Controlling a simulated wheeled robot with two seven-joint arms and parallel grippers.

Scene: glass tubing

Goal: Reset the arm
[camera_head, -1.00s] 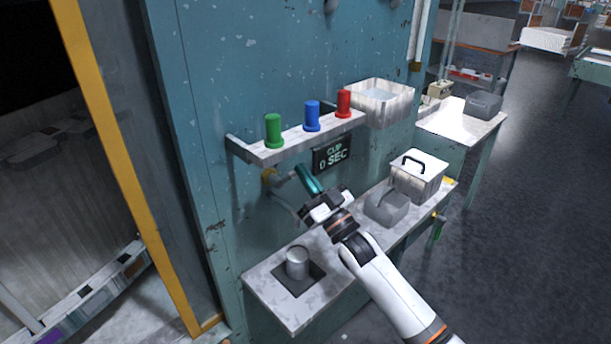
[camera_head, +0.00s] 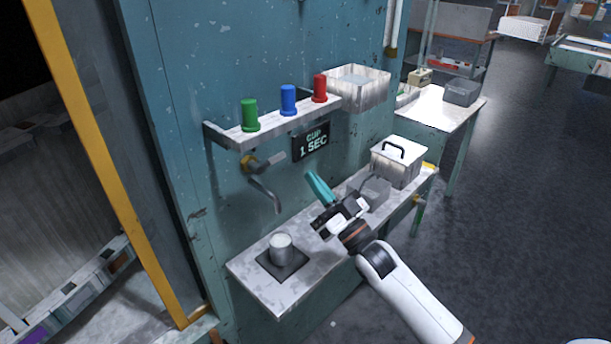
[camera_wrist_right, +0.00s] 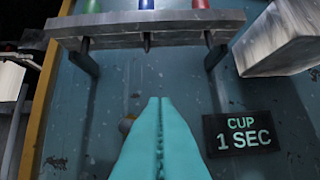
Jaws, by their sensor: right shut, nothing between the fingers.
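My right gripper (camera_head: 318,186) has teal fingers pressed together with nothing between them. In the head view it hangs above the lower shelf (camera_head: 290,301), to the right of a curved tap (camera_head: 262,181) on the teal wall, and touches nothing that I can see. In the right wrist view the shut fingers (camera_wrist_right: 160,135) point at the wall, with the display (camera_wrist_right: 240,132) to their right reading "CUP 1 SEC". A grey metal cup (camera_head: 280,247) stands upright on a dark square pad on the lower shelf. My left gripper is not in view.
The upper shelf (camera_head: 275,138) carries green (camera_head: 249,115), blue (camera_head: 288,100) and red (camera_head: 319,88) cylinders. A white bin (camera_head: 358,88) is right of it. A lidded white box (camera_head: 397,162) and a grey container (camera_head: 375,190) stand on the lower shelf's right part.

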